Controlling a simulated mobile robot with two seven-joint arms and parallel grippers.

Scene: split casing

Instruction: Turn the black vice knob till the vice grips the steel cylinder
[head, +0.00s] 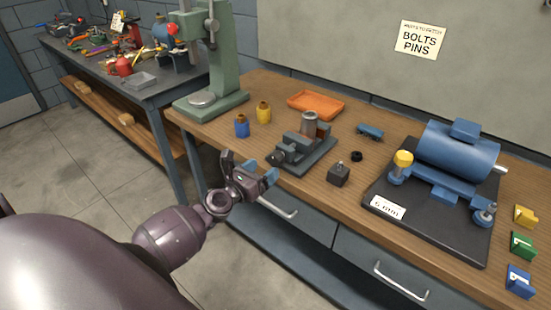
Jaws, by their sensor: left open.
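The grey vice (312,155) sits on the wooden bench near its front edge. The steel cylinder (309,121) stands upright at the vice's jaws; whether both jaws touch it is too small to tell. The black vice knob (277,157) is at the vice's front left end. My left gripper (261,171) is open and empty, with blue fingertips, just in front of the bench edge. It is close to the knob, to its lower left, and seems apart from it. My right gripper is out of view.
A green press (232,70) stands at the back left. Blue (242,127) and yellow (264,112) containers stand left of the vice, an orange tray (316,104) behind it. A dark block (339,175) and a blue motor (458,151) on a black plate are to the right. Drawer handles (277,207) project below.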

